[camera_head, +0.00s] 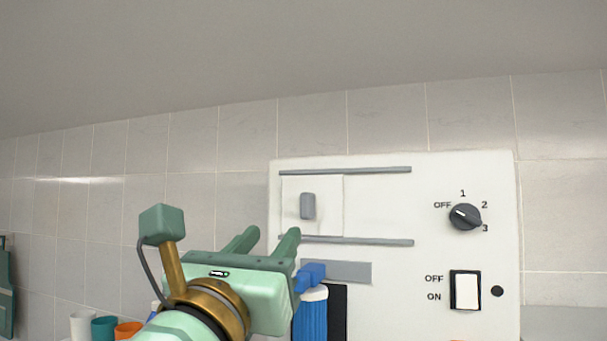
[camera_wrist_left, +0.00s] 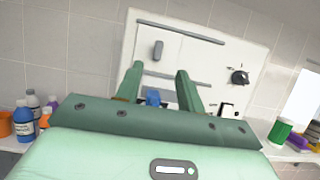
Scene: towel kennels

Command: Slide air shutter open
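The air shutter (camera_head: 328,190) is a white plate between two grey horizontal rails, at the left end of a white wall panel (camera_head: 400,200). Its grey upright handle (camera_head: 308,206) stands out from it and also shows in the left wrist view (camera_wrist_left: 158,49). My left gripper (camera_head: 266,238) is open and empty, below and left of the handle in the head view. In the left wrist view its two fingers (camera_wrist_left: 160,72) stand apart, pointing at the panel, with the handle beyond their tips. My right gripper is in neither view.
A blue bottle with a blue nozzle (camera_head: 311,310) stands just right of my left gripper. The panel carries a dial (camera_head: 465,216) and an ON/OFF switch (camera_head: 465,290). Several bottles and cups (camera_wrist_left: 40,112) stand at the left. Space before the shutter looks clear.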

